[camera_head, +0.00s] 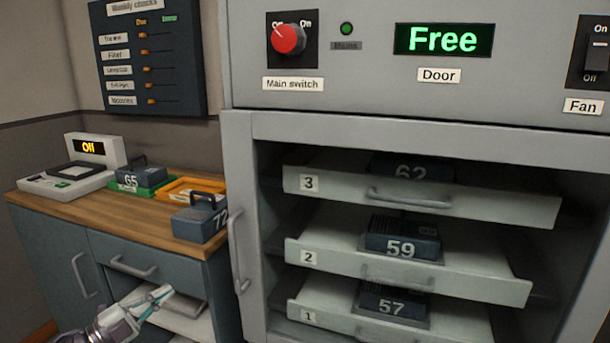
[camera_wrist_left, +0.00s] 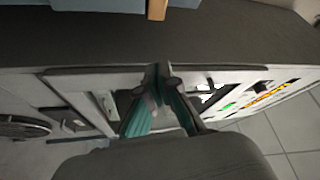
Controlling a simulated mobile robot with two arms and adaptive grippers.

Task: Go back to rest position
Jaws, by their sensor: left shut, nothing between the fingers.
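My left gripper (camera_head: 160,296) is at the bottom left of the head view, in front of the blue-grey side cabinet. Its fingers are shut with nothing between them. It also shows in the left wrist view (camera_wrist_left: 158,72), with the fingertips together and touching nothing that I can make out. My right gripper is in neither view.
The grey cabinet (camera_head: 240,130) stands open on the right, with pulled-out shelves (camera_head: 500,206) holding numbered blocks. The wooden counter (camera_head: 130,222) bears block 65 (camera_head: 142,178), block 72 (camera_head: 196,226) and a device reading Off (camera_head: 60,186). A handle (camera_head: 238,255) sticks out near my left gripper.

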